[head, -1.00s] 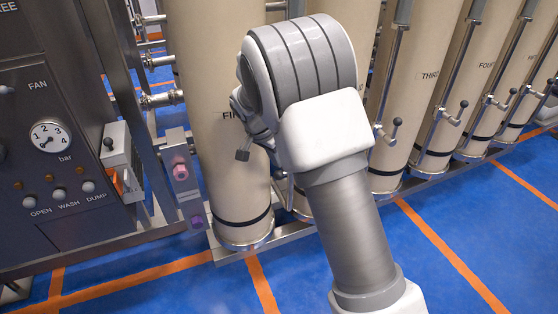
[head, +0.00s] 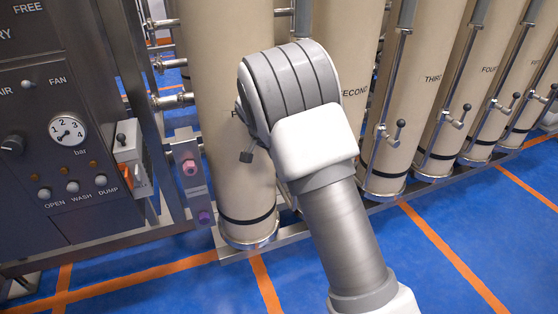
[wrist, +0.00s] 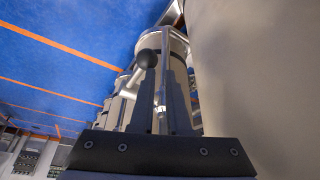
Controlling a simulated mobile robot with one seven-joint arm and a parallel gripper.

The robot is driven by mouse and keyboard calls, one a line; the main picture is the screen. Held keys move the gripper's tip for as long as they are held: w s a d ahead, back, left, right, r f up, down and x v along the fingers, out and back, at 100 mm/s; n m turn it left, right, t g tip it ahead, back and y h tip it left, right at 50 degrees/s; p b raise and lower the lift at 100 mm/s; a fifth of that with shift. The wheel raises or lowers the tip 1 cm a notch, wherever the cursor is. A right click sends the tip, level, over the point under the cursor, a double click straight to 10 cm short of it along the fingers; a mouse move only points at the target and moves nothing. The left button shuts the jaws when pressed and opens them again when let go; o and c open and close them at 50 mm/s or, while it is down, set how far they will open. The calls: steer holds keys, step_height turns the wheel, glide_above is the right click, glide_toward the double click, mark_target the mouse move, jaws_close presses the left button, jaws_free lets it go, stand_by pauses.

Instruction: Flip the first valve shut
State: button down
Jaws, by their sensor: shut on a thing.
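The first column (head: 228,70) is a tall beige cylinder at the centre left of the head view, its label partly covered by my arm. In the wrist view a dark ball knob on a pale rod, the first valve's lever (wrist: 147,59), is at my fingertips. My gripper (wrist: 162,75) is shut on this lever, its two dark fingers pointing up the picture. The lever's exact seat between the fingers is unclear. In the head view my forearm and wrist hide the first valve and most of the gripper. The column's beige wall fills the right of the wrist view.
A control panel (head: 60,170) with a gauge stands at the left, beside a small bracket with pink and purple knobs (head: 190,168). More columns stand to the right, the third (head: 432,50) with a ball-ended lever. Blue floor (head: 430,270) in front is clear.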

steer(key=shift+s+a+f+g, duration=0.2)
steer(key=shift+s+f, duration=0.1)
steer(key=shift+f, duration=0.25)
steer(key=shift+s+a+f+g, duration=0.15)
steer(key=shift+s+f, duration=0.15)
steer(key=shift+f, duration=0.25)
steer(key=d+p+v, duration=0.1)
steer(key=p+v, duration=0.4)
steer(key=v, duration=1.4)
steer(key=shift+w+r+p, duration=0.3)
steer(key=shift+w+p, duration=0.05)
steer(key=shift+p, duration=0.05)
steer(key=shift+d, duration=0.15)
